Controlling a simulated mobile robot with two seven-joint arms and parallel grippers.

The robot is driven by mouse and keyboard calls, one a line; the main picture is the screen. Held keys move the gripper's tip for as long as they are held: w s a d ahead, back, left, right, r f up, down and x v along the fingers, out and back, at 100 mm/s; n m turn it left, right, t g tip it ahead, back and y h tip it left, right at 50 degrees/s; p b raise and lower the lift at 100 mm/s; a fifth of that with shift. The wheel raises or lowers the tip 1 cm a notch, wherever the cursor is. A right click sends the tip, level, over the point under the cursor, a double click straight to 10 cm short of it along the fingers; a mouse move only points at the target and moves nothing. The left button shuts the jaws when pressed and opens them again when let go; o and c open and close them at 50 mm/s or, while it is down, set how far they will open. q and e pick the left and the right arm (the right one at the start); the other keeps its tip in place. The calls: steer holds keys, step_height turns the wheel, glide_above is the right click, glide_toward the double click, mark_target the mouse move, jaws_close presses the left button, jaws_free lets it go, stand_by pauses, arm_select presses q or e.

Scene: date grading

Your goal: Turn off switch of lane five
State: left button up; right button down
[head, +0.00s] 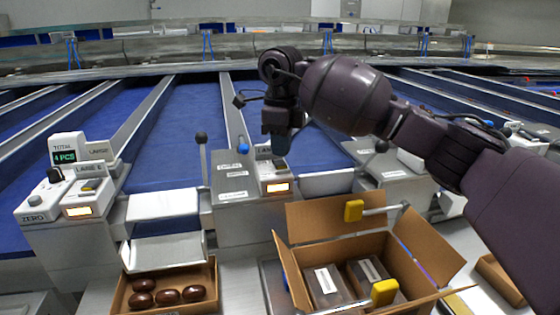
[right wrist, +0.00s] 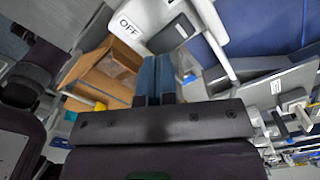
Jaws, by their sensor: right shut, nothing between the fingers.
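My right gripper (head: 281,148) is shut and empty, pointing down just above a switch box (head: 275,188) with a lit orange window on the middle console (head: 240,220). In the right wrist view its blue-grey fingers (right wrist: 157,75) are together. Beside them a white panel carries an OFF label (right wrist: 129,26) and a dark switch rocker (right wrist: 172,33). I cannot tell whether the fingertips touch the switch. The gripper hides the box's top and any lane label there. My left gripper is not in view.
A similar console (head: 65,205) with a TOTAL display stands left. A black-knobbed lever (head: 202,160) and a blue knob (head: 243,149) rise near the middle console. An open carton (head: 290,262) with dark packs and a date box (head: 122,297) stand in front. Blue lanes (head: 180,125) run behind.

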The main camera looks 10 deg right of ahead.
mark_target(279, 164)
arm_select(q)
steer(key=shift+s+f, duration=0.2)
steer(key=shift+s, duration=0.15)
arm_select(e)
steer(key=shift+f, duration=0.25)
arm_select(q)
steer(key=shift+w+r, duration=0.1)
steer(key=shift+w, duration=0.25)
arm_select(e)
steer(key=shift+f, duration=0.2)
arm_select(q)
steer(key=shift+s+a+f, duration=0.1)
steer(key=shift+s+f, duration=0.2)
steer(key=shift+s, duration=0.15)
arm_select(e)
steer(key=shift+f, duration=0.45)
steer(key=shift+f, duration=0.2)
